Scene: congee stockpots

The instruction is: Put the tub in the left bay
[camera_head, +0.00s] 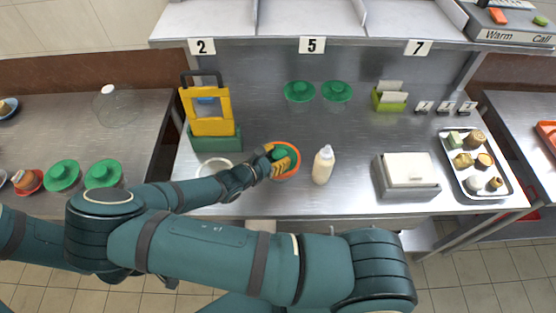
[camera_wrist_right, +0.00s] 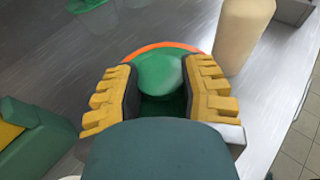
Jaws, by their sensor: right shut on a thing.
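My right gripper (camera_head: 279,158) is shut on a round green knobbed piece (camera_wrist_right: 160,74). An orange rim (camera_head: 288,147) shows around this green piece, which sits low at the front middle of the steel counter. In the right wrist view, yellow ribbed fingers stand either side of the green knob. I cannot tell whether the green piece is a lid on the orange-rimmed vessel or lies inside it, or whether this is the tub. The shelf bay under label 2 (camera_head: 202,46) is the left one of those labelled, its floor (camera_head: 210,20) looking empty. My left gripper is out of view.
A pale bottle (camera_head: 323,165) stands close right of the gripper. A yellow-and-green stand (camera_head: 208,112) is to the left. A white-lidded box (camera_head: 408,170) and a food tray (camera_head: 474,166) are at right.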

